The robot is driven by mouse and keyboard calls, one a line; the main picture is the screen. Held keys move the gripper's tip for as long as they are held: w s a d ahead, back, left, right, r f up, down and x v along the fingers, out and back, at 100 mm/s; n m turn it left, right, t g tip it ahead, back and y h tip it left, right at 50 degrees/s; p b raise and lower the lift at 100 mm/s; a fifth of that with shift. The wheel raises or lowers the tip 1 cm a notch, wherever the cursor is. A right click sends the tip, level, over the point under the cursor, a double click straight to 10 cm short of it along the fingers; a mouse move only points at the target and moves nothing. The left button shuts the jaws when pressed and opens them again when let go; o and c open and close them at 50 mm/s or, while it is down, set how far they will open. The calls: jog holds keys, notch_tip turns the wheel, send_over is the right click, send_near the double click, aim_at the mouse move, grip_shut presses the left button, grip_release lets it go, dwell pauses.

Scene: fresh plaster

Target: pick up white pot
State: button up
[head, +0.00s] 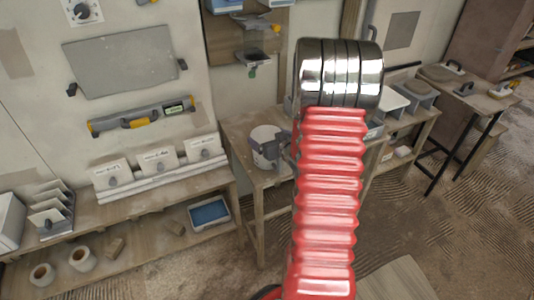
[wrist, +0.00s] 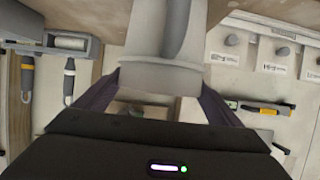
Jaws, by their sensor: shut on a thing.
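The white pot (head: 264,143) shows in the head view at the middle, above the wooden bench and partly hidden by my gripper (head: 284,150) and red arm. In the wrist view the pale pot (wrist: 160,76) sits between the two dark fingers of my gripper (wrist: 159,88), which are shut on it from both sides. A pale rounded part rises above it toward the top of that view. Whether the pot's base touches the bench top is hard to tell.
The wooden bench (head: 236,126) stands under the pot. To the left, a shelf carries several white boxes (head: 158,160), with a blue tray (head: 209,213) below. A yellow and grey level (head: 142,116) hangs on the wall. A side table (head: 470,92) stands at right.

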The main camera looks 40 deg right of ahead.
jog(key=c, duration=0.4)
notch_tip(320, 180, up, 10)
dwell(0.7)
dwell(0.4)
